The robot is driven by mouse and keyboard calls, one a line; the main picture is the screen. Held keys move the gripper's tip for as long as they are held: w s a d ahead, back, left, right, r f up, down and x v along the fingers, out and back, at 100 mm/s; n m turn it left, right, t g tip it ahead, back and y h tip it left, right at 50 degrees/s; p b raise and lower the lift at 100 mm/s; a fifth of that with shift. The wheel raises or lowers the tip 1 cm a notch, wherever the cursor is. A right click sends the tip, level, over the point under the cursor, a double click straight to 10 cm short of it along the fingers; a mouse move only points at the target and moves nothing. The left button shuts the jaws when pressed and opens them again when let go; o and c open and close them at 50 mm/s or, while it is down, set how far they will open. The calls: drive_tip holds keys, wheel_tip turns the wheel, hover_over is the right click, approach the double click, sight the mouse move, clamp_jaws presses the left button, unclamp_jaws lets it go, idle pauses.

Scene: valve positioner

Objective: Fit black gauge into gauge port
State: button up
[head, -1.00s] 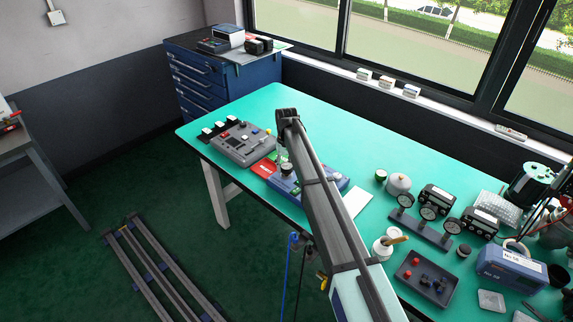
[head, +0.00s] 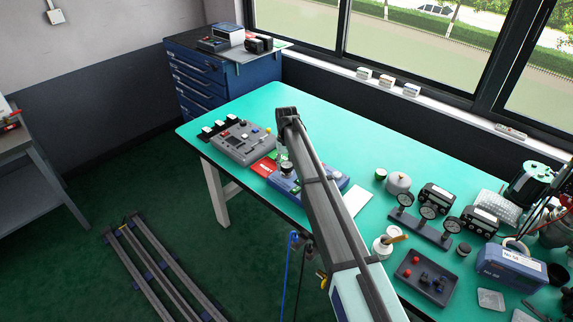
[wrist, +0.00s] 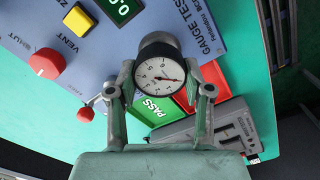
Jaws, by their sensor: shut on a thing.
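The black gauge (wrist: 160,79) has a round white dial with a red needle, facing the wrist camera. My gripper (wrist: 157,76) is shut on it, one finger on each side. In the head view the gauge (head: 287,168) shows as a small dark round thing over the blue gauge tester (head: 283,184), partly behind my arm. The tester's blue panel (wrist: 50,22) also fills the upper left of the wrist view. The gauge port cannot be made out; the gauge hides its own lower end, so I cannot tell whether it is seated.
The tester carries a red knob (wrist: 43,62), a yellow vent button (wrist: 79,19) and a red-ended lever (wrist: 87,114). Beside it lie a green PASS area (wrist: 158,105) and a red one (wrist: 205,88). A grey control box (head: 240,142) stands to the left.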

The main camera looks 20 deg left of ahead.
drive_tip(key=shift+f, duration=0.6)
idle(0.4)
drive_tip(key=o, duration=0.9)
drive_tip(key=shift+o, duration=0.2)
drive_tip(key=shift+r, duration=0.1)
drive_tip(key=shift+r+p, duration=2)
drive_tip(key=shift+r, duration=3.4)
drive_tip(key=shift+r, duration=0.1)
wheel_tip(320, 180, up, 7)
drive_tip(key=p, duration=0.3)
hover_over(286, 164)
drive_tip(key=shift+w+d, duration=0.1)
